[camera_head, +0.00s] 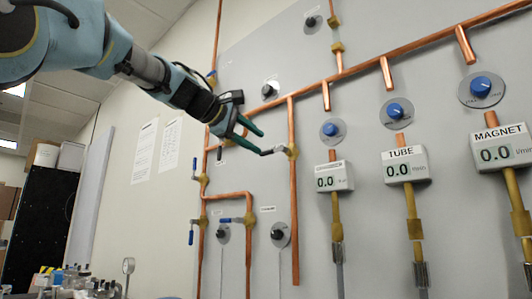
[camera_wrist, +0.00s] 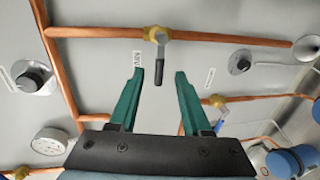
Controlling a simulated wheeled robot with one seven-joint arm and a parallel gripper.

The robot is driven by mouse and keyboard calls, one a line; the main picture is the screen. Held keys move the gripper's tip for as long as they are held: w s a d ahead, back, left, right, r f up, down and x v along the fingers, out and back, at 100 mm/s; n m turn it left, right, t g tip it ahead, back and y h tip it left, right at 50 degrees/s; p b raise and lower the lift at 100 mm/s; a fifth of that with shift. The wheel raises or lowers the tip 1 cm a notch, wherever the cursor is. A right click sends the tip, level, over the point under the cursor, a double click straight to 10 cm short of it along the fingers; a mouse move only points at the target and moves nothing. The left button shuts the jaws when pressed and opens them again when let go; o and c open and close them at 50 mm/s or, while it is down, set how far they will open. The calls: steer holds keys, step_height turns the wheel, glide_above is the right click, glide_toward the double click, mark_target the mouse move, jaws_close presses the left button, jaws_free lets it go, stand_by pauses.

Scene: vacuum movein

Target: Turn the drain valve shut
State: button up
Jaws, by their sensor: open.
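A brass valve (camera_head: 292,152) sits on a vertical copper pipe with an open lower end. Its dark lever (camera_head: 272,151) points left, across the pipe. In the wrist view the same valve (camera_wrist: 156,34) is at the top centre, its black-tipped lever (camera_wrist: 159,70) pointing toward my gripper. My gripper (camera_head: 260,142) has green fingers and is open. The lever's end lies between the fingertips (camera_wrist: 160,73), with a gap on each side; I cannot tell how deep it reaches. A label (camera_wrist: 136,62) beside the valve is partly hidden by a finger, so its full word is unreadable.
Blue-lever valves (camera_head: 191,232) sit on copper pipes at lower left. Black knobs (camera_head: 278,234) are on the panel below. Flow meters (camera_head: 404,164) with blue knobs stand at right. A horizontal copper pipe (camera_head: 350,71) crosses above. A round gauge (camera_wrist: 49,141) is left of my gripper.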

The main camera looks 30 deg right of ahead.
steer(key=shift+v, duration=1.65)
